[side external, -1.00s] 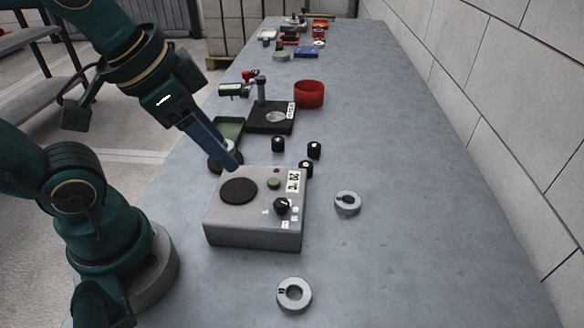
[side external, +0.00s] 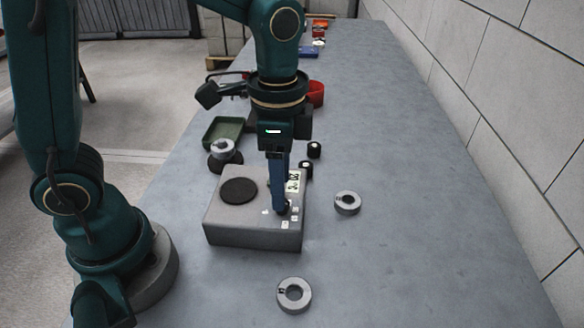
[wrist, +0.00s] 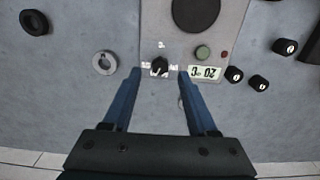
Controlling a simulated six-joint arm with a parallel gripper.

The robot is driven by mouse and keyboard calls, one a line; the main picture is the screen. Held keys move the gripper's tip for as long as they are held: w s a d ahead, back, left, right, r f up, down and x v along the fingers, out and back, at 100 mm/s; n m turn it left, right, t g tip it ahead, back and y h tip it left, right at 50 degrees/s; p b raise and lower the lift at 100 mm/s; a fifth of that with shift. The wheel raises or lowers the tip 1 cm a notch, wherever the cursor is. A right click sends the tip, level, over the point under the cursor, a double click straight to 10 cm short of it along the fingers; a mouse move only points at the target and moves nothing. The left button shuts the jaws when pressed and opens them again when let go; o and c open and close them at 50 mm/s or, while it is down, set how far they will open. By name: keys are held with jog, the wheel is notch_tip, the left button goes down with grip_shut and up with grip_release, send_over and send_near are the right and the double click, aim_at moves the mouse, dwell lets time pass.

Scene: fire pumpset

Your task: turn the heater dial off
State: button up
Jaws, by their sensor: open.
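The heater is a grey box (side external: 250,236) with a round black plate (side external: 238,191) on top; its panel also fills the top middle of the wrist view (wrist: 226,14). The black heater dial (wrist: 160,66) has a light pointer mark and white labels around it. Beside it are a green button (wrist: 203,53), a red light (wrist: 224,54) and a display (wrist: 205,72). My gripper (side external: 281,208) points down over the dial, mostly hiding it in the side view. In the wrist view its open blue fingers (wrist: 160,73) are on either side of the dial, with gaps visible.
Silver rings lie right of the box (side external: 347,203) and in front of it (side external: 294,294). Another silver ring (side external: 223,149) sits on a black disc behind it, near a green tray (side external: 222,131). Small black knobs (side external: 314,150) stand behind the box. The table's right side is clear.

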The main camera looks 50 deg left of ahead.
jog(key=shift+f, duration=1.55)
grip_shut()
jog(key=shift+n, duration=0.3)
jog(key=n, duration=0.3)
jog(key=shift+n, duration=0.4)
jog(key=n, duration=0.4)
jog(key=shift+n, duration=0.3)
jog(key=n, duration=0.4)
jog(key=shift+n, duration=0.3)
jog(key=n, duration=0.4)
jog(key=shift+n, duration=0.3)
